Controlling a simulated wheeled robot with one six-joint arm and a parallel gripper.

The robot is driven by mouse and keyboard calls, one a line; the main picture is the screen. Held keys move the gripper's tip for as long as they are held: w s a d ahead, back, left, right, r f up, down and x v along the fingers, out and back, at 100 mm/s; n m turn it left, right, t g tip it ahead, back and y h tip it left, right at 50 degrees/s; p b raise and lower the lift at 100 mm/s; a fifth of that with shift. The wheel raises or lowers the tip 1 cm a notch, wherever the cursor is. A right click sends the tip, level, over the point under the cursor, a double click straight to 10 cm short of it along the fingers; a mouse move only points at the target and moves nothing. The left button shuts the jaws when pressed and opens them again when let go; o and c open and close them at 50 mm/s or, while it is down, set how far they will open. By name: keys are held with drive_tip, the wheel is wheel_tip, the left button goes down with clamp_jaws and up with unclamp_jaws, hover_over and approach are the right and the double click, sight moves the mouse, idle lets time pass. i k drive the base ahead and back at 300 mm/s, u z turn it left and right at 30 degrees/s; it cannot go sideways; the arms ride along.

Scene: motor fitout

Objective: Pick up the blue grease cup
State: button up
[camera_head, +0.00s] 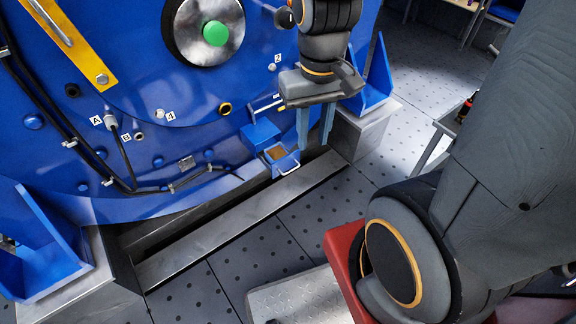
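A small blue open-topped container (290,163) with a brown inside and a pale handle at its front sits low on the blue motor housing. It may be the blue grease cup; I cannot tell for certain. A blue box-like block (260,135) is just above and left of it. My gripper (314,142) points down, with its two blue-grey fingers apart and nothing visible between them. In the picture it is just right of and slightly above the small container, and does not appear to touch it.
The large blue motor housing (130,60) fills the left and back, with cables, fittings and a green-centred hub (215,33). Blue brackets (45,245) stand on grey blocks at both sides. A metal rail (230,225) crosses in front.

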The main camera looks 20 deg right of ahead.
sight(275, 152)
drive_tip(key=k, duration=0.5)
drive_tip(key=z, duration=1.25)
drive_tip(key=i, duration=1.05)
drive_tip(key=u, duration=1.85)
